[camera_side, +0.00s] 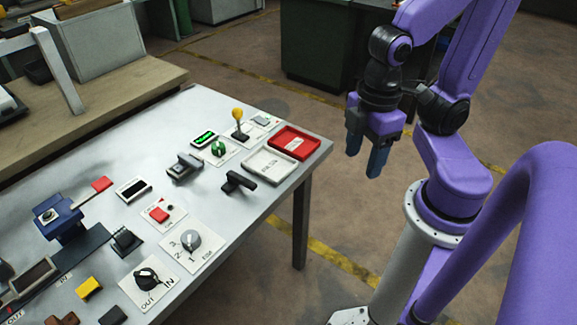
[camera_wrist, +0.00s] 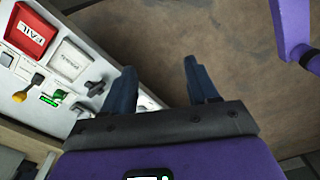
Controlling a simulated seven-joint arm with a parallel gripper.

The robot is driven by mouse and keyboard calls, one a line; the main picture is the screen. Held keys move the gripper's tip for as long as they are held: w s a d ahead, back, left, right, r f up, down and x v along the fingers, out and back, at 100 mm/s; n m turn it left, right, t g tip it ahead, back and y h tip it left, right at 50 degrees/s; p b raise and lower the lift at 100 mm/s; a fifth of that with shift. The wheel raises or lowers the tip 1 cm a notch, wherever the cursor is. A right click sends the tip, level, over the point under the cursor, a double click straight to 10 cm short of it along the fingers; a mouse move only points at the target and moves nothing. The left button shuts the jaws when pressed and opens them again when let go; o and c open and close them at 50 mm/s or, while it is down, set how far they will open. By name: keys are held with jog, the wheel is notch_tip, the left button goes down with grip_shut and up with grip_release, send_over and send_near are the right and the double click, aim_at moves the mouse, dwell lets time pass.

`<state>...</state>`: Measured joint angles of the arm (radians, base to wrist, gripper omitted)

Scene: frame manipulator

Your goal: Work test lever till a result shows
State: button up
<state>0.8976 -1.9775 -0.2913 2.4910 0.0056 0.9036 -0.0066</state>
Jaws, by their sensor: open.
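A lever with a yellow knob (camera_side: 238,114) stands on a white plate near the table's far right corner. It also shows at the left of the wrist view (camera_wrist: 20,97). A small grey panel (camera_side: 262,120) is beside it; I cannot read any result on it. A small display with green lit marks (camera_side: 204,139) and a green knob (camera_side: 218,149) are just to the left. My gripper (camera_side: 366,151) is open and empty, off the table's right edge and well away from the lever. Its two blue fingers also show in the wrist view (camera_wrist: 159,70).
A red tray (camera_side: 314,142) labelled FAIL and a white tray (camera_side: 248,167) lie at the table's right edge. A black handle (camera_side: 240,182) stands near them. Several knobs, switches and blocks cover the table's left and front. Open floor lies under my gripper.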

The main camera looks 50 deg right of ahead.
jog(key=w+a+m, duration=0.3)
jog(key=w, duration=0.7)
jog(key=m+t, duration=0.4)
jog(key=m, duration=0.3)
send_over(239, 117)
jog(key=s+d, duration=0.2)
jog(key=s, duration=0.3)
notch_tip(239, 117, down, 4)
jog(key=x, duration=1.7)
jog(key=shift+w+a, duration=0.2)
jog(key=shift+a, duration=0.15)
